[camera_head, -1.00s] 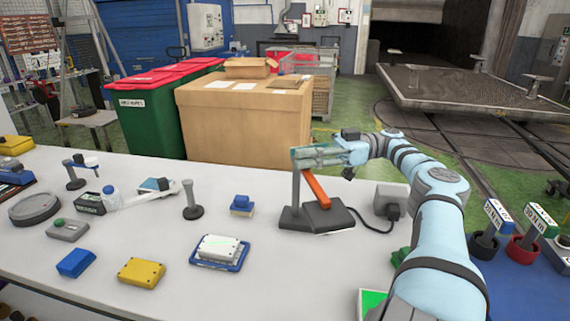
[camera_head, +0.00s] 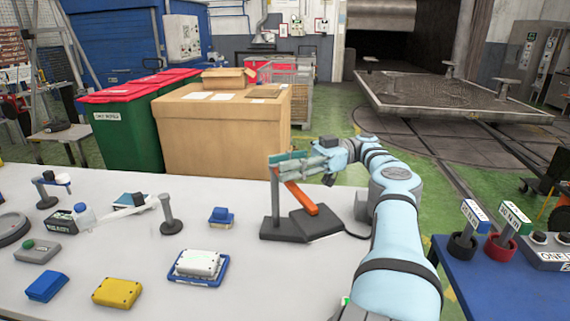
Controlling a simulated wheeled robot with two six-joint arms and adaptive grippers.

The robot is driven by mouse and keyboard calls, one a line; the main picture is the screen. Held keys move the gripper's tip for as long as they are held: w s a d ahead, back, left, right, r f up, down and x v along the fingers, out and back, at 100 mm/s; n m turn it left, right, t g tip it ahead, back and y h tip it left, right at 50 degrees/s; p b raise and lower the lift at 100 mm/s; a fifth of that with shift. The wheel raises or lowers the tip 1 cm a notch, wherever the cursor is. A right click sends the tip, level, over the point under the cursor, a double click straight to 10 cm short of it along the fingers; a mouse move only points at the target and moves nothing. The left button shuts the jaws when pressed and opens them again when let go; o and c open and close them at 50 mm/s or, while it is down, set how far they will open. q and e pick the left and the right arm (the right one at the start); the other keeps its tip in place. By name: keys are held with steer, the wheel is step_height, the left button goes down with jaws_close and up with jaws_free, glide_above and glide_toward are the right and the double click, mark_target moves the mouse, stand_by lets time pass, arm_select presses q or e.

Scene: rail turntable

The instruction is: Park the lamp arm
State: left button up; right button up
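Another dark post (camera_head: 47,192) with a small blue and white top stands farther left. My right gripper (camera_head: 287,160) is at the top of an upright on a dark grey base (camera_head: 305,224), just above an orange lever (camera_head: 301,198). Whether its fingers are apart or touch the lever, I cannot tell. My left gripper is out of view.
The white table holds a yellow box (camera_head: 117,292), a blue box (camera_head: 46,286), a white box on a blue tray (camera_head: 198,265) and a small blue block (camera_head: 221,216). A blue table (camera_head: 480,290) with label stands is at right. A cardboard box (camera_head: 222,130) stands behind.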

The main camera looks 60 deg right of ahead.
step_height(320, 180, up, 10)
steer(key=shift+a+r, duration=0.1)
stand_by(0.4)
steer(key=shift+c, duration=0.4)
